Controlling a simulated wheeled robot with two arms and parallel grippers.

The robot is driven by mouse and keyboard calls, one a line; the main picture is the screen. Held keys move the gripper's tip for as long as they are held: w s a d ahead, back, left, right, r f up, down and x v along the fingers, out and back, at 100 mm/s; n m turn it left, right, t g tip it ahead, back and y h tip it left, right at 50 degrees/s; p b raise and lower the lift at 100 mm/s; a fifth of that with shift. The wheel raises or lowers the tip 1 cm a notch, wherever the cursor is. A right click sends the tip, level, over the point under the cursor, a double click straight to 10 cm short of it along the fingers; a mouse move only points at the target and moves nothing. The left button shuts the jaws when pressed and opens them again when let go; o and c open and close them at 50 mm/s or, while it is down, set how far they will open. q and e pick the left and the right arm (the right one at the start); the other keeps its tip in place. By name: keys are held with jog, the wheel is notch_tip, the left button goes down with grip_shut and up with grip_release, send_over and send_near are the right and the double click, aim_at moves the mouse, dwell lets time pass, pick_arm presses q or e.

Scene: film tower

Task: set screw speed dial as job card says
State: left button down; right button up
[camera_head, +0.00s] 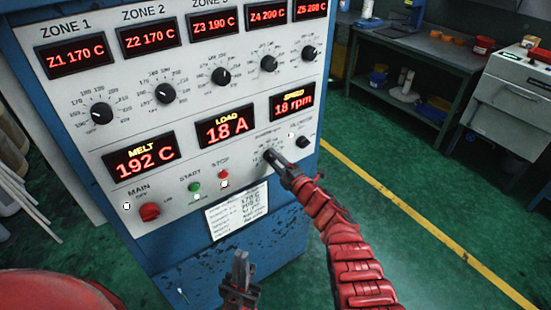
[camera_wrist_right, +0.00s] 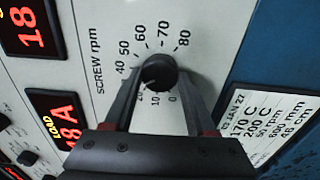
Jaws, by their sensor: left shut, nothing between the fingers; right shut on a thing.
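The screw rpm dial (camera_wrist_right: 159,73) is a black knob with a scale marked 0 to 80. Its white pointer mark is near 20. My right gripper (camera_wrist_right: 155,85) is shut on this knob; in the head view the gripper (camera_head: 275,162) covers most of it. The speed display (camera_head: 293,102) reads 18 rpm. The job card (camera_head: 236,212) is fixed low on the panel. In the right wrist view the card (camera_wrist_right: 270,120) partly shows 170 C, 200 C and a line like 50 rpm. My left gripper (camera_head: 240,262) is shut and empty, low in front of the cabinet.
Zone knobs (camera_head: 165,94) line the panel above. The red main switch (camera_head: 149,212), green start button (camera_head: 194,187) and red stop button (camera_head: 223,175) are lower left. The load display (camera_head: 225,130) reads 18 A. A workbench (camera_head: 420,50) stands behind, with green floor between.

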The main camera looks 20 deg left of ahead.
jog(key=m, duration=0.2)
jog(key=shift+m, duration=0.4)
jog(key=m+b, duration=0.2)
jog(key=m, duration=0.3)
jog(key=shift+d+f, duration=0.1)
jog(key=shift+f, duration=0.05)
jog(key=shift+m+b, duration=1.65)
jog(key=shift+m, duration=0.45)
grip_shut()
jog(key=o, duration=1.4)
grip_release()
jog(key=shift+c, duration=0.2)
